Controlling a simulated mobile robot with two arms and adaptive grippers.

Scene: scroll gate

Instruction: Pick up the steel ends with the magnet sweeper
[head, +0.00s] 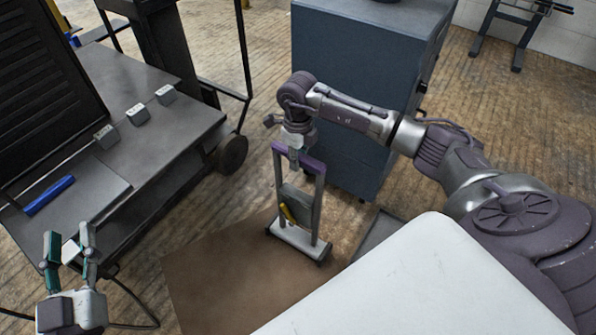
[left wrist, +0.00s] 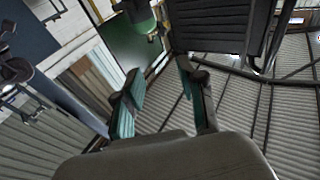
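The magnet sweeper (head: 315,215) is an upright grey frame with a purple top bar, a yellow lever and a pale, wide foot. It stands at or just above the far right edge of a brown mat (head: 215,285) in the head view. My right gripper (head: 294,158) is at the top bar and appears closed around it; its fingertips are partly hidden. My left gripper (head: 68,246) is open and empty at the lower left, with teal finger pads that also show in the left wrist view (left wrist: 165,95). I cannot make out any steel ends on the mat.
A dark tray (head: 375,238) lies right of the sweeper, partly hidden by a white surface (head: 410,285). A blue-grey cabinet (head: 350,85) stands close behind. A grey bench (head: 165,135) at left carries small grey blocks and a blue bar (head: 49,195).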

